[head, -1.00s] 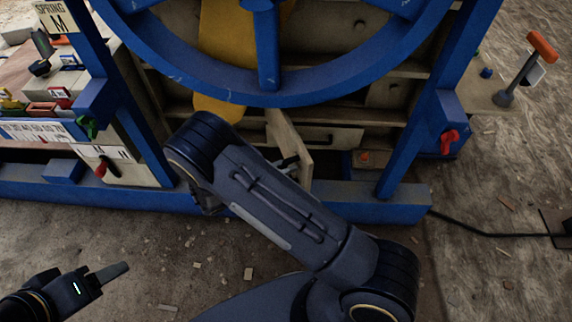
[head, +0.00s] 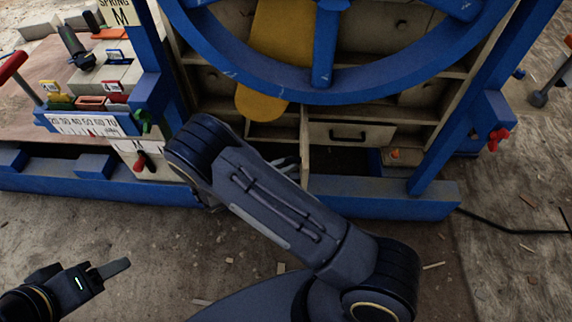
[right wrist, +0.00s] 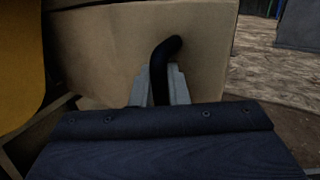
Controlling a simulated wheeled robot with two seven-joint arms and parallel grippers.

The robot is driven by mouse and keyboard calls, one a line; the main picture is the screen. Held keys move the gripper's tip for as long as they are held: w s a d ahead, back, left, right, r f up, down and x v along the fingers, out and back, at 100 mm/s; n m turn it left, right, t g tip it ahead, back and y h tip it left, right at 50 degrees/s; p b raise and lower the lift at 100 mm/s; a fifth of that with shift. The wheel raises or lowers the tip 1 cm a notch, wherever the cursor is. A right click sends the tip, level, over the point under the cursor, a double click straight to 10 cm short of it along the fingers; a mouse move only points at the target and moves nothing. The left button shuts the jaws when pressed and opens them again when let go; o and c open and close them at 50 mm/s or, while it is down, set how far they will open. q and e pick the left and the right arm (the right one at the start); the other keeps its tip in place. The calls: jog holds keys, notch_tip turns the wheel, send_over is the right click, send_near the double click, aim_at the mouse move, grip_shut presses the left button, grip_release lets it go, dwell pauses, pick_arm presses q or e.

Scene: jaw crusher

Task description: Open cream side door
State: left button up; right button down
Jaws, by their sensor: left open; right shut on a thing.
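The cream side door (head: 305,150) stands swung out from the blue-framed machine, nearly edge-on in the head view. In the right wrist view its pale face (right wrist: 105,55) fills the upper middle, with a black bent handle (right wrist: 164,62) on it. My right gripper (right wrist: 160,88) is shut on this handle; in the head view its fingers (head: 287,163) show just left of the door, partly hidden by my arm. My left gripper (head: 108,270) is open and empty above the ground at lower left, away from the door.
A drawer front with a dark handle (head: 349,134) lies right of the door. The blue base beam (head: 385,200) runs below it, and a big blue wheel (head: 325,90) is above.

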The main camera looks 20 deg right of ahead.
jog(key=shift+w, duration=0.1)
jog(key=c, duration=1.5)
grip_release()
jog(key=a, duration=0.4)
jog(key=a+p, duration=0.1)
jog(key=a, duration=0.2)
jog(key=shift+s+a, duration=0.2)
jog(key=shift+a, duration=0.15)
